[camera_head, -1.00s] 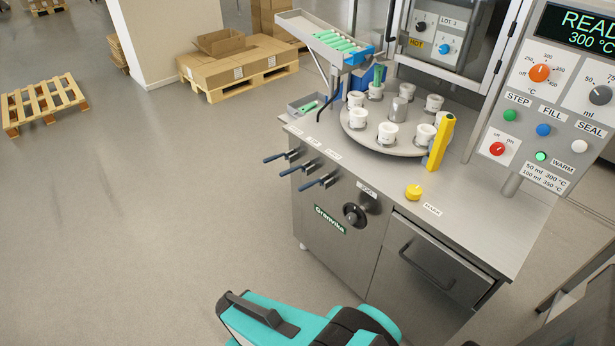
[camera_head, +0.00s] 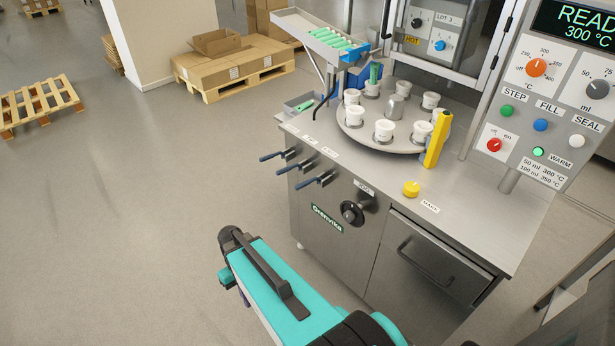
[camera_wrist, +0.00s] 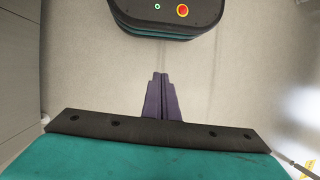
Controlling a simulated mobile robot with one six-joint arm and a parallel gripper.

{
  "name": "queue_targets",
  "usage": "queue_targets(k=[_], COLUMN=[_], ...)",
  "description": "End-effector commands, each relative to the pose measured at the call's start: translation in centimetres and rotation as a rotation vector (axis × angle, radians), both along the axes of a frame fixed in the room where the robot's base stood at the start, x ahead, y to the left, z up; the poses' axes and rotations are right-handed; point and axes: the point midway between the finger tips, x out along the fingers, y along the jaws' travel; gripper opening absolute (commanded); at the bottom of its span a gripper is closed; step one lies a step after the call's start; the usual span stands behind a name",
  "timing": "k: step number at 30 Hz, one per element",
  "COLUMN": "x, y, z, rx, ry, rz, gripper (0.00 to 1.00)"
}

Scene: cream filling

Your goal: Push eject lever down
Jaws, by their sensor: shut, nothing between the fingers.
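Three levers with blue handles stick out from the left front of the steel machine: a far one (camera_head: 280,155), a middle one (camera_head: 292,169) and a near one (camera_head: 314,180). Small labels lie on the worktop above them, too small to read, so I cannot tell which is the eject lever. All three stand at a similar angle. My gripper (camera_wrist: 160,78) shows in the wrist view with its purple fingers together and empty, above bare floor. No lever shows in that view. In the head view my teal arm is low in front of the machine, apart from the levers.
A round turntable (camera_head: 358,138) with several white cups stands on the worktop, beside a yellow upright part (camera_head: 437,140). A black knob (camera_head: 352,212) and a drawer handle (camera_head: 425,266) project from the front. Floor left of the machine is clear up to the pallets (camera_head: 38,104).

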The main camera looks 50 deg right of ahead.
Motion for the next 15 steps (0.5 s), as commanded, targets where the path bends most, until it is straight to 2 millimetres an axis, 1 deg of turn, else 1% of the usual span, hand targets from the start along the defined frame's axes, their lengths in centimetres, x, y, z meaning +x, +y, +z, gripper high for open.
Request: queue_targets(k=[1, 6, 11, 15], x=[1.3, 4.4, 6.7, 8.3], y=[-1.3, -5.3, -9.4, -13.1], z=[0.8, 4.0, 7.2, 10.4], rx=[0.005, 0.026, 0.039, 0.047], ry=[-0.018, -0.076, -0.131, -0.180], rz=[-0.010, -0.030, -0.046, -0.057], gripper=[0.00, 0.00, 0.00, 0.00])
